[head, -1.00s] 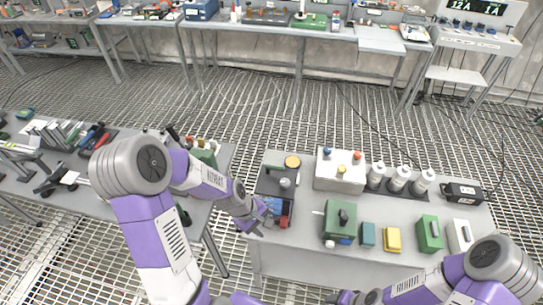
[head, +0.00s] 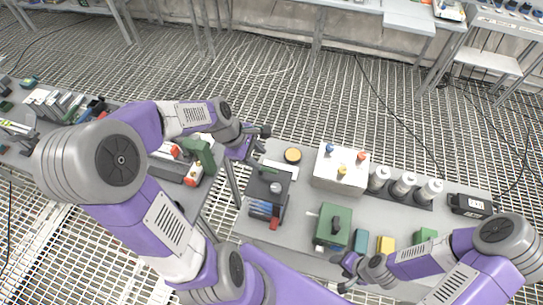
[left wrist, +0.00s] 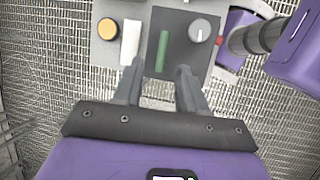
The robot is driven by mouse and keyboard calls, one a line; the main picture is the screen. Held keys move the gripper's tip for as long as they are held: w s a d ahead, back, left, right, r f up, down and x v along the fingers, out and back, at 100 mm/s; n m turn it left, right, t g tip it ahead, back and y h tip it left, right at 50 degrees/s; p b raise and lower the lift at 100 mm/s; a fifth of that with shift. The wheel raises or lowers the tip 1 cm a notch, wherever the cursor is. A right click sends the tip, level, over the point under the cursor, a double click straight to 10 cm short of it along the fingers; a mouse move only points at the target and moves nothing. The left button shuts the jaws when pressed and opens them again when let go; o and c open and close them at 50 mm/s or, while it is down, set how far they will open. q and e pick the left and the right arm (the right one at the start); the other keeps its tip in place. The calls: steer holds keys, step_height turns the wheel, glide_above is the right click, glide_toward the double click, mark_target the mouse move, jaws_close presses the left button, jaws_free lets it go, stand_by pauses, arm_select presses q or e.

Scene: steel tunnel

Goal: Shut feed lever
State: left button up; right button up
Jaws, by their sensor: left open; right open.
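A dark box (head: 268,189) stands at the left of the near table. It has a green bar-shaped handle (left wrist: 163,51) and a grey knob (left wrist: 199,31) on top; I take the green handle as the feed lever. My left gripper (head: 262,141) is at the box's far side. In the left wrist view my left gripper (left wrist: 160,66) is open and empty, its fingertips on either side of the handle's near end in the picture; I cannot tell if they touch it. My right gripper (head: 345,273) is at the table's front edge, partly hidden, holding nothing visible.
A yellow round button (head: 292,155) is behind the box. A white box with coloured knobs (head: 340,170), several white bottles (head: 403,185) and a green box with a black handle (head: 333,227) stand to the right. Blue and red parts (head: 266,212) are at the dark box's front.

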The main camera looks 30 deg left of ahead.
mark_target(268, 169)
arm_select(q)
steer(key=x, duration=0.5)
steer(key=shift+s+d+f+b, duration=0.1)
steer(key=shift+s+f+b, duration=0.1)
steer(key=shift+s+b, duration=0.15)
steer(key=shift+w+d+f, duration=0.25)
steer(key=shift+f, duration=0.3)
jaws_close()
